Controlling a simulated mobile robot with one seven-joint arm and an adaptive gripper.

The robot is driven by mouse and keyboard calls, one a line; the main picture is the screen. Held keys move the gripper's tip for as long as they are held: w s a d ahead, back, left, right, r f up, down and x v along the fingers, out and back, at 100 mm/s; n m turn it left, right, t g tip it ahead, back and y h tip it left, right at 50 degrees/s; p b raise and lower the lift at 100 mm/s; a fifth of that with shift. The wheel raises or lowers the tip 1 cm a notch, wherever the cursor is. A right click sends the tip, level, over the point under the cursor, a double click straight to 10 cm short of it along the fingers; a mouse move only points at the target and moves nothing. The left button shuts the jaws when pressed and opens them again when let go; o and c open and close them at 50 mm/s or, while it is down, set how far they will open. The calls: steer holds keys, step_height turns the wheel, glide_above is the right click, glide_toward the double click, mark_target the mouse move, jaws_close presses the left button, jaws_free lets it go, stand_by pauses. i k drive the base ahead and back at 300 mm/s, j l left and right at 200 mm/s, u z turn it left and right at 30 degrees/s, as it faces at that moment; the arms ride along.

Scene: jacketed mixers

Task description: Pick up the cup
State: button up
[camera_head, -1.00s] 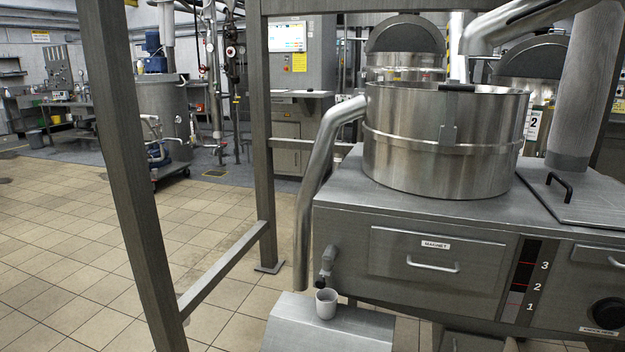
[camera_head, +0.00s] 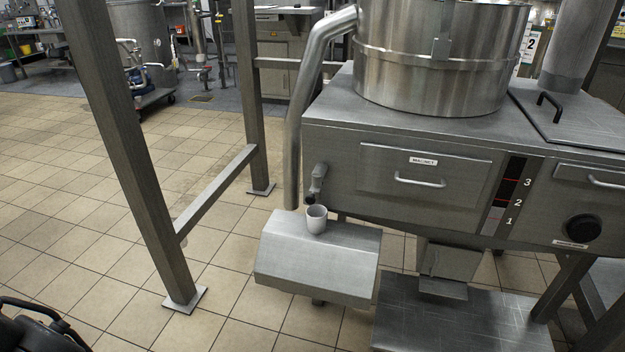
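A small white-grey cup (camera_head: 316,220) stands upright on top of a grey metal box (camera_head: 318,272) with a sloped front. The cup sits just below a small spout (camera_head: 318,183) on the left side of the mixer body. The cup's opening faces up, and I cannot see its contents. A dark rounded part, possibly of my own arm, shows at the bottom left corner. No gripper fingers can be seen.
A steel frame post (camera_head: 130,150) stands left of the cup, with a low crossbar (camera_head: 218,195) behind. A curved metal pipe (camera_head: 300,120) comes down beside the cup. The mixer body (camera_head: 400,170) is to the right. Tiled floor is clear in front.

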mark_target(316, 214)
steer(key=i+l+u, duration=0.15)
steer(key=l, duration=0.55)
steer(key=i+l+u, duration=0.2)
steer(key=l, duration=0.5)
steer(key=i+l+u, duration=0.15)
steer(key=l, duration=0.55)
steer(key=l+u, duration=0.15)
steer(key=l, duration=0.55)
